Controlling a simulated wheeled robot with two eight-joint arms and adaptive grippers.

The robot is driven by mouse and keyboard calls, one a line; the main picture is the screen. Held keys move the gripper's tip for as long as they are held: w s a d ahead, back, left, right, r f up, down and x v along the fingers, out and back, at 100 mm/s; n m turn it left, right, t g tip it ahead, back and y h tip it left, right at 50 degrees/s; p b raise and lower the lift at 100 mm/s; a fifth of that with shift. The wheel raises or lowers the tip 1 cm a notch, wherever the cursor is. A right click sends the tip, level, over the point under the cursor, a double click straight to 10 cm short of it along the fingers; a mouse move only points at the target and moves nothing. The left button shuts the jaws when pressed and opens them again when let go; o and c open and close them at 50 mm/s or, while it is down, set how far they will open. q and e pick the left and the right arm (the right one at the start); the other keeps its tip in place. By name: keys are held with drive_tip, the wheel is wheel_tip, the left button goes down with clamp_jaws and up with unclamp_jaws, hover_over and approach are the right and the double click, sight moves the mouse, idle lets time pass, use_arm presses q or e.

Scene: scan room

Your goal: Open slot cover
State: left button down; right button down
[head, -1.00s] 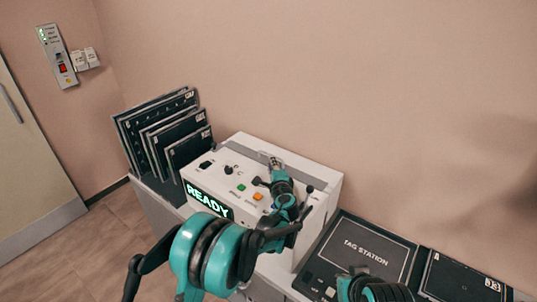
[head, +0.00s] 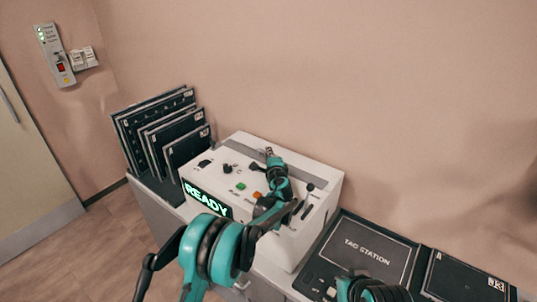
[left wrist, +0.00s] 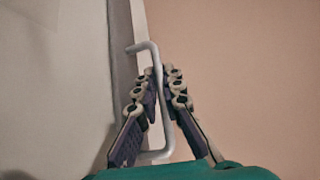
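The white scanner box (head: 225,162) stands on the counter with a lit READY display. A long grey strip (head: 243,149), which looks like the slot cover, runs along the back of its top. My left gripper (head: 268,152) is over this strip. In the left wrist view, a pale U-shaped handle (left wrist: 154,55) stands out from a grey edge. The fingers of my left gripper (left wrist: 161,72) are drawn together on either side of its bar and appear shut on it.
Several dark panels (head: 165,135) lean in a rack left of the box. A green button (head: 241,186), an orange button and black knobs sit on the box top. A tag station mat (head: 365,250) lies to the right. A wall rises close behind.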

use_arm(q)
drive_tip(key=shift+w+d+p, duration=0.1)
drive_tip(key=shift+w+d, duration=0.55)
drive_tip(key=shift+w, duration=0.25)
drive_tip(key=shift+w+d+p, duration=0.1)
drive_tip(key=shift+w+d, duration=0.6)
drive_tip(key=shift+w, duration=0.25)
drive_tip(key=shift+w+d+p, duration=0.1)
drive_tip(key=shift+w+d, duration=0.55)
drive_tip(key=shift+w, duration=0.25)
drive_tip(key=c, duration=1.9)
unclamp_jaws()
drive_tip(key=shift+r, duration=0.1)
